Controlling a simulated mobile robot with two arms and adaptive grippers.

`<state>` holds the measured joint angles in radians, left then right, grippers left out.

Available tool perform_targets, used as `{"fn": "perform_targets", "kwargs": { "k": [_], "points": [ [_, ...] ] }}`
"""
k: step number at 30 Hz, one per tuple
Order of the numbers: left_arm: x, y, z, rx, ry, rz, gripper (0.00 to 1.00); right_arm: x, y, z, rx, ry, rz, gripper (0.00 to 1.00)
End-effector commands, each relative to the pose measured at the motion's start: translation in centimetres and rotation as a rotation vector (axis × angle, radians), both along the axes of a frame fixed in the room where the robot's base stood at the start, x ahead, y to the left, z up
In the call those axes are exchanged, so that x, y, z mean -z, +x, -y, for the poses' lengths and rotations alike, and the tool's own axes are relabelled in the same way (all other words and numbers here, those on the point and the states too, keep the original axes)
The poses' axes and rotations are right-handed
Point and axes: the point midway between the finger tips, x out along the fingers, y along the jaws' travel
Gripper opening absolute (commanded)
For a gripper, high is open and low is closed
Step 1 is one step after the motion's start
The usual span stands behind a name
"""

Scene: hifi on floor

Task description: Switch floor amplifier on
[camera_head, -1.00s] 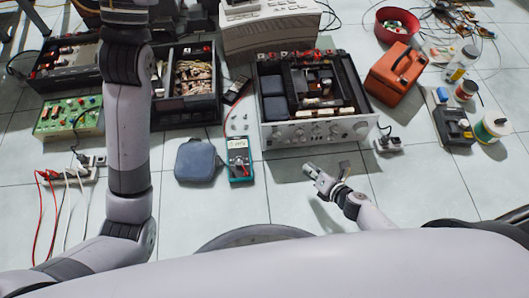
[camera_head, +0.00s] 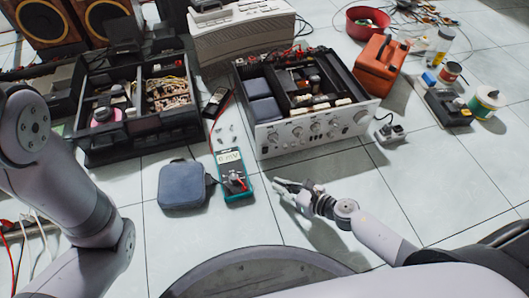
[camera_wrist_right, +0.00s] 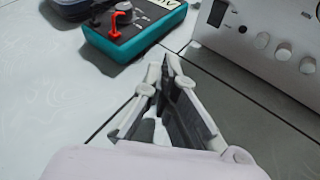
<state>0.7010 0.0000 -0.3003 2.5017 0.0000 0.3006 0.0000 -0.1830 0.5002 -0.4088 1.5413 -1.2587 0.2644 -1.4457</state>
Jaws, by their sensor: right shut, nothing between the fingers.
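The amplifier (camera_head: 318,131) is an open-topped unit with a silver front panel of knobs, standing on the tiled floor at the centre of the head view. Part of its front panel with several knobs (camera_wrist_right: 262,43) shows at the upper right of the right wrist view. My right gripper (camera_head: 279,186) is in front of the panel, low over the floor and apart from it. In the right wrist view its fingers (camera_wrist_right: 160,66) meet at the tips and hold nothing. My left arm comes in at the left; its gripper is out of view.
A teal multimeter (camera_head: 233,177) lies left of my right gripper, with a blue-grey pouch (camera_head: 182,185) beside it. A power socket (camera_head: 390,132) and an orange case (camera_head: 379,65) are right of the amplifier. Another opened unit (camera_head: 140,139) stands at left.

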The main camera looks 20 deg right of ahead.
Motion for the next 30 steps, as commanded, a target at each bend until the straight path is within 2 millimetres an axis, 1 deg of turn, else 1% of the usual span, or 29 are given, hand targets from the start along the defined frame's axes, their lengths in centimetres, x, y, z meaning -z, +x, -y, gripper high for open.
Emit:
{"fn": "perform_targets", "kwargs": {
  "k": [8, 11, 17, 24, 30],
  "points": [
    [-0.1, 0.1, 0.0, 0.0, 0.0, -0.002, 0.42, -0.1, 0.1, 0.0, 0.001, 0.001, -0.001, 0.0],
    [-0.2, 0.1, 0.0, 0.0, 0.0, -0.002, 0.42, -0.2, 0.5, 0.0, 0.002, 0.002, 0.0, 0.0],
    [-0.6, 0.1, 0.0, 0.0, 0.0, -0.002, 0.42, -0.5, 2.7, -0.1, 0.003, 0.002, 0.001, 0.0],
    [-0.9, 0.1, 0.0, 0.0, 0.0, -0.002, 0.42, -0.9, 6.1, -0.2, 0.002, 0.002, 0.001, 0.0],
    [-0.7, 0.1, 0.0, -0.001, 0.001, -0.001, 0.42, -1.0, 8.0, -0.3, 0.002, 0.002, -0.001, 0.0]
  ]
}}
